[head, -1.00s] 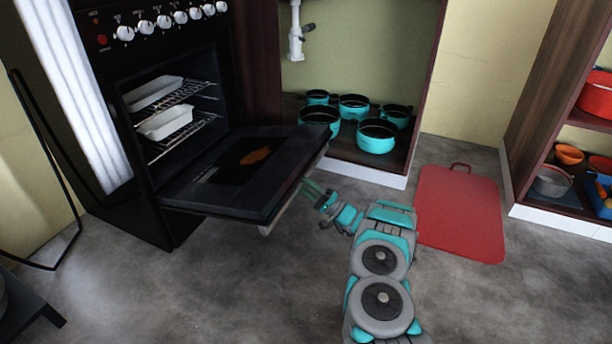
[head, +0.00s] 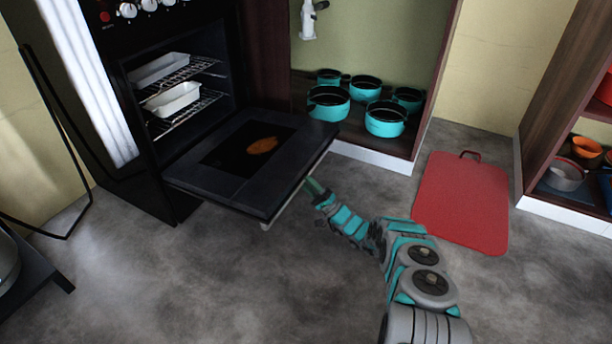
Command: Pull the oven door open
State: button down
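The black oven (head: 190,110) stands at the left. Its door (head: 222,160) is folded down and lies about level, with an orange-brown patch on its inner face. The light door handle (head: 280,212) shows along the front edge. Two white dishes sit on wire racks inside, an upper dish (head: 160,68) and a lower dish (head: 173,99). My gripper (head: 314,188) is at the right part of the door's front edge, at or just under it. Its fingertips are partly hidden by the door edge, so I cannot tell whether they are open or touching the handle.
An open cupboard with several teal pots (head: 386,119) is right of the oven. A red board (head: 462,202) lies on the floor. A shelf (head: 560,120) with bowls stands at the right. A dark low stand (head: 35,275) is at the left. The floor before the door is clear.

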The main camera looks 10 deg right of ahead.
jog(key=shift+a+f, duration=0.15)
jog(key=shift+f, duration=0.1)
dwell(0.4)
jog(key=c, duration=0.7)
grip_release()
jog(key=shift+s+d+f+b, duration=0.2)
jog(key=shift+s+d+f, duration=0.35)
jog(key=shift+s+d, duration=1.3)
jog(key=shift+s+d+f+b, duration=0.2)
jog(key=shift+s+d+f, duration=0.35)
jog(key=shift+s+d, duration=1.3)
jog(key=shift+s+d+f+b, duration=0.2)
jog(key=shift+s+d+f, duration=0.6)
jog(key=shift+d, duration=1.9)
jog(key=shift+s+r, duration=0.2)
jog(key=shift+r, duration=0.1)
